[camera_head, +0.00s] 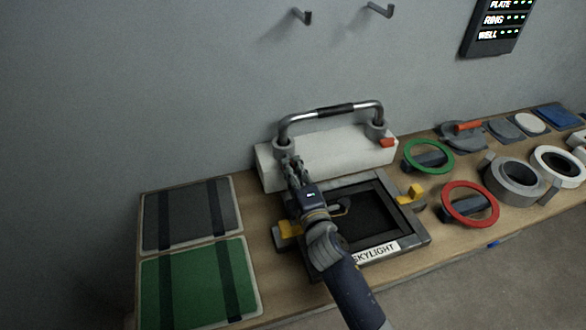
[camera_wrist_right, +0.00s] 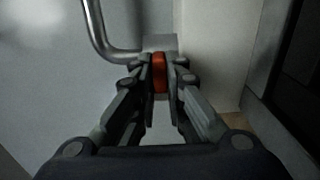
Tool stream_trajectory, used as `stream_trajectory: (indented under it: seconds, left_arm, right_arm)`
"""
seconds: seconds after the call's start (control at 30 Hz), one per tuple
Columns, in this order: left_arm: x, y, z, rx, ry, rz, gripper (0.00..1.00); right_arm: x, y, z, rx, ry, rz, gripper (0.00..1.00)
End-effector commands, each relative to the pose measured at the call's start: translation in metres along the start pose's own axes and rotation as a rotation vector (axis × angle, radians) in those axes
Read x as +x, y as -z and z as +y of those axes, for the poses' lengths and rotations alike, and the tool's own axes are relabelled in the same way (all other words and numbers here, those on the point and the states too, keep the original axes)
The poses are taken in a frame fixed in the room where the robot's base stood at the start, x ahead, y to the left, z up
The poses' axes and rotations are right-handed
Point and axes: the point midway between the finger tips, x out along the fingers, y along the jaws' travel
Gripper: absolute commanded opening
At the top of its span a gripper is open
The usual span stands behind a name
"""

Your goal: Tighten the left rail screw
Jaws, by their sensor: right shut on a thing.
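A chrome rail (camera_head: 332,108) with a dark grip in its middle stands on a white block (camera_head: 330,150). Its two ends sit in round grey bases. At the right base a red screw knob (camera_head: 387,142) shows. My right gripper (camera_head: 287,160) reaches up to the left base and covers the screw there in the head view. In the right wrist view, the gripper (camera_wrist_right: 160,72) is shut on the left rail screw, a red knob (camera_wrist_right: 160,73) between its fingertips, just below the bent rail end (camera_wrist_right: 120,54). My left gripper is not in view.
A black framed skylight hatch (camera_head: 412,226) with yellow latches lies under my right arm. Green (camera_head: 195,285) and grey (camera_head: 190,215) panels lie at left. Green (camera_head: 428,156) and red (camera_head: 470,204) rings and other round fittings crowd the right. A wall stands behind.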

Motion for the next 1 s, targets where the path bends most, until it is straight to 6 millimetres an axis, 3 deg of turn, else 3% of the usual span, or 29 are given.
stream_trajectory:
  seconds: [0.13,0.17,0.23,0.67,0.83,1.0]
  left_arm:
    - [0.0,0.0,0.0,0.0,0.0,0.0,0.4]
    - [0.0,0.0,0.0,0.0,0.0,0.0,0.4]
    - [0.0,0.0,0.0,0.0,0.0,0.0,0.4]
    - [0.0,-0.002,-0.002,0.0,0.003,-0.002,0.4]
    - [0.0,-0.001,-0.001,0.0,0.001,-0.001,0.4]
    - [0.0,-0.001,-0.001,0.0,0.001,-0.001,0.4]
  right_arm:
    - [0.0,0.0,-0.002,-0.001,0.003,0.0,0.0]
    - [0.0,0.0,-0.002,-0.001,0.003,0.0,0.16]
    - [0.0,0.0,-0.002,-0.001,0.003,0.0,0.32]
    - [-0.005,0.0,-0.001,-0.002,0.001,0.0,0.32]
    - [-0.029,0.0,-0.002,-0.002,0.004,0.0,0.32]
    - [-0.066,0.0,-0.002,0.0,0.004,0.0,0.32]
